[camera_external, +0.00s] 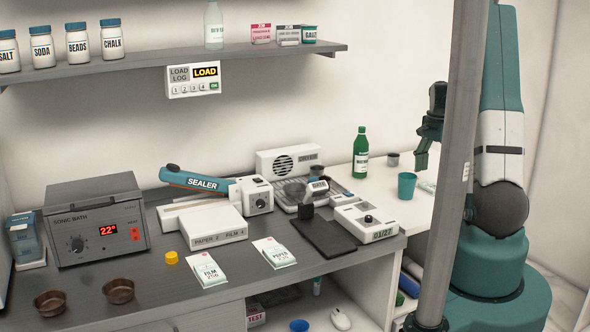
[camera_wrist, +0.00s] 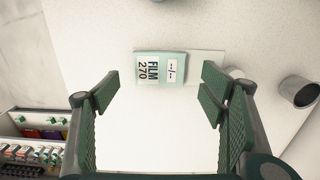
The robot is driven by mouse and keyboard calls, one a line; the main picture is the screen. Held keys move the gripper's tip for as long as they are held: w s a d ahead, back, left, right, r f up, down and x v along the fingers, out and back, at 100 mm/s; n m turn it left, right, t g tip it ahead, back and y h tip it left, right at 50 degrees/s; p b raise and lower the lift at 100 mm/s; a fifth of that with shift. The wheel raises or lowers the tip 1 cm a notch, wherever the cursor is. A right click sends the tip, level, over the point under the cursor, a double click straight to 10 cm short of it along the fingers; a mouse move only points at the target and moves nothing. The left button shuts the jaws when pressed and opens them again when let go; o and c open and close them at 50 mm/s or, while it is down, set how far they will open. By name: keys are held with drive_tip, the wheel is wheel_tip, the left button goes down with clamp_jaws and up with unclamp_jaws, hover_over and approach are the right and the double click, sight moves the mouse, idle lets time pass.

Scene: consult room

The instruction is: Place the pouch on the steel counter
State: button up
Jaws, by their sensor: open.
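A pale green-and-white pouch marked FILM 270 (camera_wrist: 162,68) lies flat on a white surface in the wrist view. In the external view a pale patch that looks like this pouch (camera_external: 427,186) shows beside the teal cup, partly hidden by the pole. My gripper (camera_external: 421,162) is above the white side table (camera_external: 385,208), pointing down. In the wrist view my gripper (camera_wrist: 158,98) is open with nothing between its fingers; the pouch lies beyond the fingertips, near the middle. The grey steel counter (camera_external: 150,278) fills the left and centre of the external view.
On the counter stand a sonic bath (camera_external: 97,222), a sealer (camera_external: 205,184), a dark flat plate (camera_external: 323,238) and two other pouches, FILM (camera_external: 205,270) and PAPER (camera_external: 273,253). A green bottle (camera_external: 360,160) and teal cup (camera_external: 406,185) stand on the side table. A pole (camera_external: 452,190) rises in front.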

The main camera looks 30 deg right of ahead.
sight(431, 185)
drive_tip(key=shift+f, duration=2.2)
drive_tip(key=c, duration=0.9)
